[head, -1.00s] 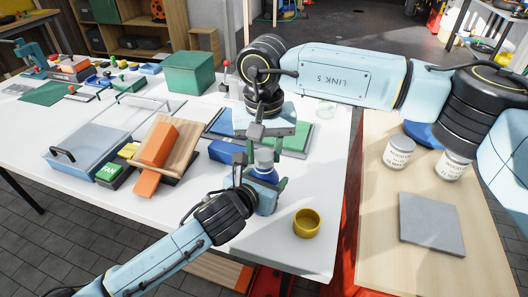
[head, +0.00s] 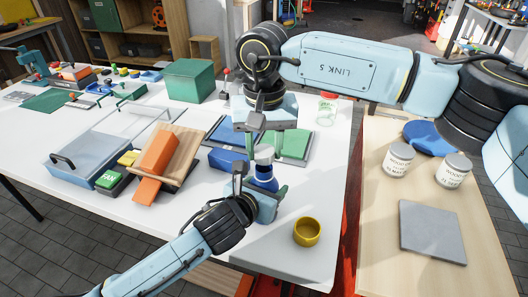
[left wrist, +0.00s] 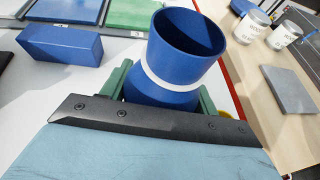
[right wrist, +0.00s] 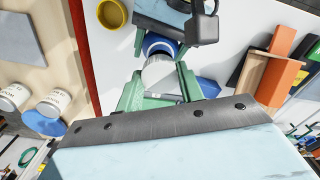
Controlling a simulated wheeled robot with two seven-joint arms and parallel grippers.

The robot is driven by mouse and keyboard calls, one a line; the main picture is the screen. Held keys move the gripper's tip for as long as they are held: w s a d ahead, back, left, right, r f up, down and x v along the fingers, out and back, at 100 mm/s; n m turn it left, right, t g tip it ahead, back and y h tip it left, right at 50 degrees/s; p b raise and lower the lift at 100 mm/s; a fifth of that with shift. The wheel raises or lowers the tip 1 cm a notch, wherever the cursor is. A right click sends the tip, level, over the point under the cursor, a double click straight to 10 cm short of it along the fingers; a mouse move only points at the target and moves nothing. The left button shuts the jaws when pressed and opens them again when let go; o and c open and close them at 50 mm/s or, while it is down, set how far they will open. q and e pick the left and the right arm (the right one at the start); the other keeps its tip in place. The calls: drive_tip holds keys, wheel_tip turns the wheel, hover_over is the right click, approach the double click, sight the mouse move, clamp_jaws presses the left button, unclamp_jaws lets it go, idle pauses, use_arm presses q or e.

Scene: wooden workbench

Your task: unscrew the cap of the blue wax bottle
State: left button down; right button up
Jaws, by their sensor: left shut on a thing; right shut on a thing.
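The blue wax bottle (head: 265,184), with a white band, stands upright near the front of the white table. My left gripper (head: 259,199) is shut around it from the front. In the left wrist view the blue bottle (left wrist: 182,62) shows an open, hollow top with nothing covering it. My right gripper (head: 265,141) points down above the bottle, shut on the pale grey cap (head: 264,153). The cap (right wrist: 158,74) also shows between the green fingers in the right wrist view, with the bottle's blue rim behind it. The exact gap between cap and bottle is hard to judge.
A yellow cup (head: 307,232) stands right of the bottle. A blue box (head: 222,157) and flat blue and green items lie behind. A grey tray (head: 85,170) and orange blocks are left. Two white jars (head: 398,160) and a grey slab (head: 432,231) are on the wooden bench.

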sight(264, 150)
wheel_tip(264, 150, up, 2)
drive_tip(key=shift+r, duration=0.1)
use_arm(q)
drive_tip(key=shift+c, duration=1.5)
unclamp_jaws()
use_arm(e)
wheel_tip(264, 150, up, 3)
drive_tip(key=p, duration=0.3)
use_arm(q)
drive_tip(key=v, duration=1.2)
